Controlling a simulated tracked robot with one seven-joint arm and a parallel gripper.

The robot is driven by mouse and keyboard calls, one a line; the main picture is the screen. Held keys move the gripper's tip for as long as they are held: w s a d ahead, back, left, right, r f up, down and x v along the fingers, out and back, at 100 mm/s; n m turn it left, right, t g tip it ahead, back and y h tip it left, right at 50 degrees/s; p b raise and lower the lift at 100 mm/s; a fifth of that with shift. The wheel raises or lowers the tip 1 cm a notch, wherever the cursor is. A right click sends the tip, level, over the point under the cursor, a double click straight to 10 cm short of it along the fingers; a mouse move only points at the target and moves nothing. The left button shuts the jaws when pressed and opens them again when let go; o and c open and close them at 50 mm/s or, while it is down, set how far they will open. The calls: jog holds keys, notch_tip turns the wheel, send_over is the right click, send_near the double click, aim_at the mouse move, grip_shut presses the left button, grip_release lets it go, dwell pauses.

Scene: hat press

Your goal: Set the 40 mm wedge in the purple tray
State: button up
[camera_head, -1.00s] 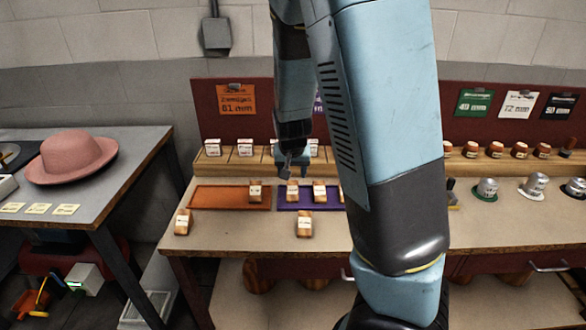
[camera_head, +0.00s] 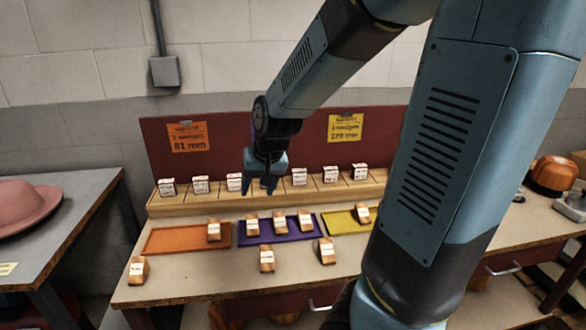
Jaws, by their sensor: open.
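The purple tray (camera_head: 240,240) lies mid-bench with three wooden wedges inside: a left one (camera_head: 252,225), a middle one (camera_head: 279,223) and a right one (camera_head: 305,221). Other wedges stand on the bench in front (camera_head: 267,260), to the right (camera_head: 327,250) and at the far left (camera_head: 138,270). One wedge is in the orange tray (camera_head: 214,230) and one in the yellow tray (camera_head: 362,214). Their labels are too small to read, so I cannot tell which is 40 mm. My gripper (camera_head: 262,187) is open and points down in front of the back rack, beyond the purple tray.
The rack (camera_head: 185,203) along the back holds several white-labelled blocks; my gripper hides part of it. The orange tray (camera_head: 170,240) and yellow tray (camera_head: 338,222) flank the purple one. My arm covers the bench's right part. A side table (camera_head: 85,200) with a pink hat (camera_head: 25,208) stands left.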

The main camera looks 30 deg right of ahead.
jog(key=s+r+n, duration=0.1)
jog(key=s+r, duration=0.5)
jog(key=s, duration=0.2)
jog(key=s+d+r+n+t+h, duration=0.1)
jog(key=s+r, duration=0.5)
jog(key=s, duration=0.2)
jog(key=shift+s+r+t, duration=0.25)
jog(key=shift+s+t, duration=0.05)
jog(key=shift+s, duration=0.1)
